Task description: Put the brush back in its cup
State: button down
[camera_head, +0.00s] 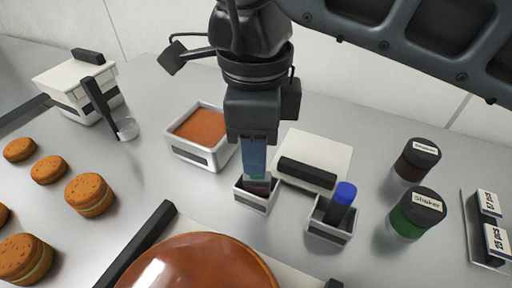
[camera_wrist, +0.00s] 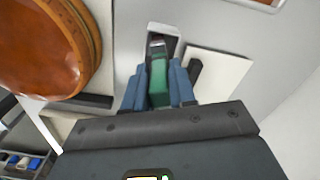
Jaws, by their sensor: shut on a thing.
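My gripper (camera_head: 254,172) points straight down, its blue fingers shut on the green brush (camera_wrist: 158,80). Below the fingers is a small white square cup (camera_head: 257,202) with a dark front label. The brush's lower end is at the cup's mouth and looks to be inside it; how deep it sits I cannot tell. In the wrist view the brush's far end lies within the outline of the white cup (camera_wrist: 173,32). The fingers hide much of the brush.
A similar cup (camera_head: 331,233) with a blue-topped item stands close on the right. A white lidded box (camera_head: 318,150) is just behind. A tub of orange filling (camera_head: 200,127) is left, a glossy brown round (camera_head: 200,265) in front. Two shakers (camera_head: 418,212) stand right.

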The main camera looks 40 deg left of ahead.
jog(key=shift+f, duration=0.45)
jog(key=shift+f, duration=0.15)
jog(key=c, duration=0.9)
grip_release()
notch_tip(320, 180, up, 12)
jog(key=shift+r, duration=0.15)
